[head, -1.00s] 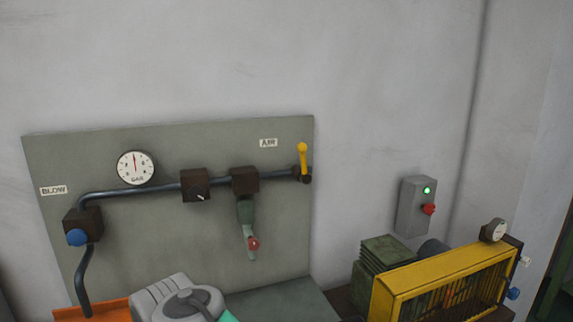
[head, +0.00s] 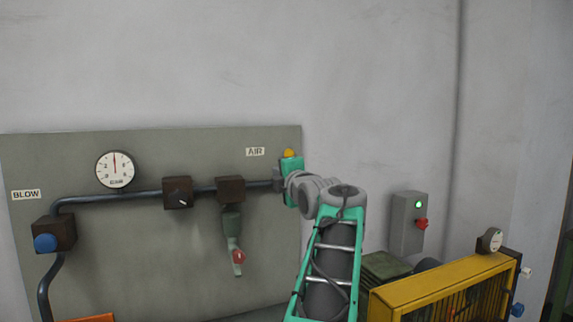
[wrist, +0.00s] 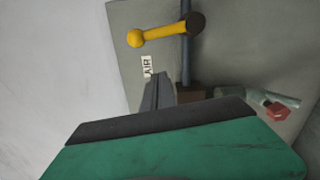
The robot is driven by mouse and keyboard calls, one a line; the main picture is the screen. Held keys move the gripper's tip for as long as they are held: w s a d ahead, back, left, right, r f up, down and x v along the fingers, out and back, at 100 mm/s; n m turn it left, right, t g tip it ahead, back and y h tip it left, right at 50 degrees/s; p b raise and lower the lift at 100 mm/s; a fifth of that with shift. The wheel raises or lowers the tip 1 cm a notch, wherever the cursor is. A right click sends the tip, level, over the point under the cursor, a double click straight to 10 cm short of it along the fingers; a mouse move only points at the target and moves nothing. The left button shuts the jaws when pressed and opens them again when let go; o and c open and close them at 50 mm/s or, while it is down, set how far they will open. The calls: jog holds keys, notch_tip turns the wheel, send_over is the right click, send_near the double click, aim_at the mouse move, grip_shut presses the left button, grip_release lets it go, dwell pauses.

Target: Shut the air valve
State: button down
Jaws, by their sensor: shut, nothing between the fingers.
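The air valve's yellow lever shows in the wrist view (wrist: 160,34), with its round knob at the left and its dark pivot at the right. It lies across the line of the pipe (wrist: 186,62). In the head view only the yellow knob (head: 289,153) shows, just above my green gripper body, which hides the rest of the lever. My gripper (wrist: 158,88) is shut and empty. In the wrist view its fingers point toward the panel near the AIR label (wrist: 147,66), apart from the lever.
The grey-green panel (head: 120,240) also carries a gauge (head: 115,169), dark blocks, a blue knob (head: 45,243) and a red-tipped lever (head: 238,256) below the pipe. A yellow guard (head: 440,285) and a switch box (head: 407,222) stand to the right. The wall above is bare.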

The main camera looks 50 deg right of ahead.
jog(key=w+d+p, duration=0.2)
jog(key=d+p, duration=0.1)
jog(key=d, duration=0.3)
jog(key=shift+r, duration=0.25)
jog(key=shift+s+d+r+m+b, duration=0.15)
jog(key=shift+s+d+m+b, duration=0.1)
jog(key=shift+d, duration=0.15)
jog(key=shift+s+d+r+m+b, duration=0.1)
jog(key=shift+s+d+m+b, duration=0.15)
jog(key=shift+d, duration=0.15)
